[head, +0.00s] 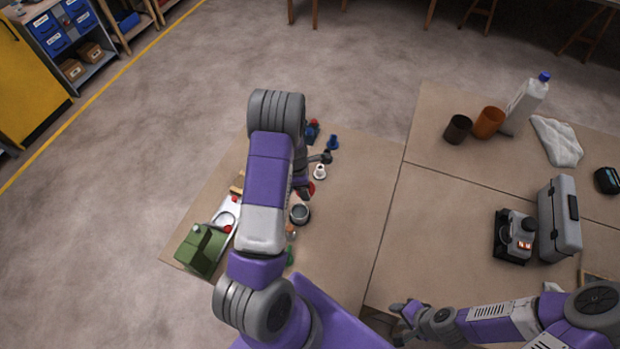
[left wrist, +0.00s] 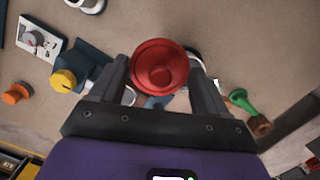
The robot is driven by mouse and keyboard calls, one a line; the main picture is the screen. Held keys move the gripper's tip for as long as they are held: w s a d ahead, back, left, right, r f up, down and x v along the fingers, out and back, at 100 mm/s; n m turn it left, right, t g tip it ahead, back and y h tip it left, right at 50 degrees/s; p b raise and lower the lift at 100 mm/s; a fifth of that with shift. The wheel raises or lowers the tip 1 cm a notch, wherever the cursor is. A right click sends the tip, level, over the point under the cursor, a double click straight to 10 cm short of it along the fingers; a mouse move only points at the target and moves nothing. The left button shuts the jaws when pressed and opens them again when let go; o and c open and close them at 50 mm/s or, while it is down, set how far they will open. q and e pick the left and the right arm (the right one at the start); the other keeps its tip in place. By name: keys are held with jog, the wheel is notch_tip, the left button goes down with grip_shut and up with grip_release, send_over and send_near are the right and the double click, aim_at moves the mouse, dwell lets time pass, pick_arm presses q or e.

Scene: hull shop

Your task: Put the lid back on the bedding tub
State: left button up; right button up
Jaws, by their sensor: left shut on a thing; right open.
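My left gripper (left wrist: 161,84) is shut on a round red lid with a raised centre (left wrist: 160,66), which sits between its two fingers in the left wrist view. In the head view the red lid (head: 311,188) shows only as a small patch beside my left arm, which hides much of the small table. A round grey tub with a pale rim (head: 299,214) stands on that table, just nearer than the lid; I cannot tell for sure that it is the bedding tub. My right gripper (head: 401,308) is open and empty at the bottom, by the table's near edge.
A green box (head: 201,248) stands at the small table's left corner. A blue piece (head: 332,142) and a white piece (head: 320,172) stand near the lid. On the right table are brown and orange cups (head: 489,122), a bottle (head: 528,100) and a grey case (head: 560,218).

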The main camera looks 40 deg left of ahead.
pick_arm(q)
jog(key=s+d+r+m+g, duration=0.1)
jog(key=s+d+r+m, duration=0.1)
jog(key=s+m, duration=0.45)
jog(key=shift+m, duration=0.75)
jog(key=shift+w+a+f+b, duration=0.1)
jog(key=shift+w+f+b, duration=0.1)
jog(key=shift+f+b, duration=0.75)
jog(key=shift+w+f+b, duration=0.15)
jog(key=shift+f+b, duration=0.55)
jog(key=shift+f, duration=0.6)
jog(key=shift+w+a+f+b, duration=0.1)
jog(key=shift+w+f+b, duration=0.1)
jog(key=shift+f+b, duration=0.75)
jog(key=shift+f, duration=0.1)
jog(key=shift+d+f, duration=0.1)
jog(key=shift+f, duration=0.1)
jog(key=o, duration=1)
